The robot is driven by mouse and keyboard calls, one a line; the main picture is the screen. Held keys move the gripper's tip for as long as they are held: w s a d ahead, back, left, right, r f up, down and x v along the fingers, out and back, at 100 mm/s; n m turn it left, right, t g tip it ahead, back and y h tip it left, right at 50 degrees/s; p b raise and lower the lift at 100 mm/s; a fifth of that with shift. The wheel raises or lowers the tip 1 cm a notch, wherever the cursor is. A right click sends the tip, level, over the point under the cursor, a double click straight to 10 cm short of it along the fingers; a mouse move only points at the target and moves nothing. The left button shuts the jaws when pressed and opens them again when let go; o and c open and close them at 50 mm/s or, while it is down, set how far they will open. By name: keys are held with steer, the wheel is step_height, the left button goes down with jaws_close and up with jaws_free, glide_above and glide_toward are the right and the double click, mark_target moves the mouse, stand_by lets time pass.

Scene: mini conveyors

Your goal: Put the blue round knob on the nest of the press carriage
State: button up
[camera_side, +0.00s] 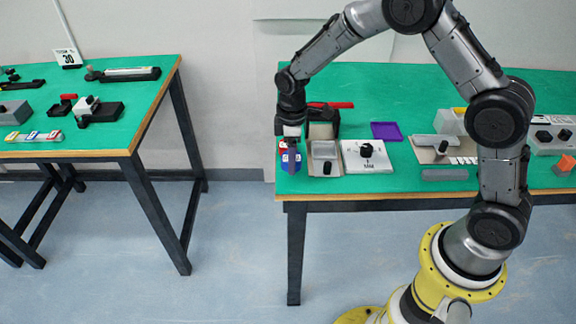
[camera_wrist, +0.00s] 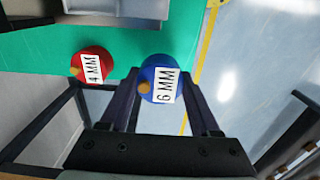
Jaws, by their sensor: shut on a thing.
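The blue round knob (camera_wrist: 150,76), labelled "6 MM" and with a small orange-tan spot, sits between the fingertips of my gripper (camera_wrist: 160,98) in the wrist view. My gripper is shut on it. In the side view my gripper (camera_side: 292,164) points down at the near left corner of the right table, with the blue knob (camera_side: 285,157) partly hidden by a finger. I cannot tell whether the knob is clear of the table. A grey fixture (camera_side: 325,150) with a black knob stands just right of my gripper; I cannot tell for sure whether it is the press carriage, and no nest shows clearly.
A red knob (camera_wrist: 91,63) labelled "4 MM" stands close beside the blue one. A white plate (camera_side: 379,165) with a black knob and a purple tray (camera_side: 386,131) lie farther right. The table's front edge is close to my gripper. A second table (camera_side: 95,135) stands left across a gap.

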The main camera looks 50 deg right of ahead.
mark_target(288, 176)
steer(key=shift+w+f, duration=0.4)
steer(key=shift+f, duration=0.05)
steer(key=shift+w+f, duration=0.15)
steer(key=shift+f, duration=0.65)
steer(key=shift+w+f, duration=0.1)
steer(key=shift+f, duration=0.7)
steer(key=shift+f, duration=0.2)
steer(key=o, duration=1.4)
steer(key=shift+c, duration=0.2)
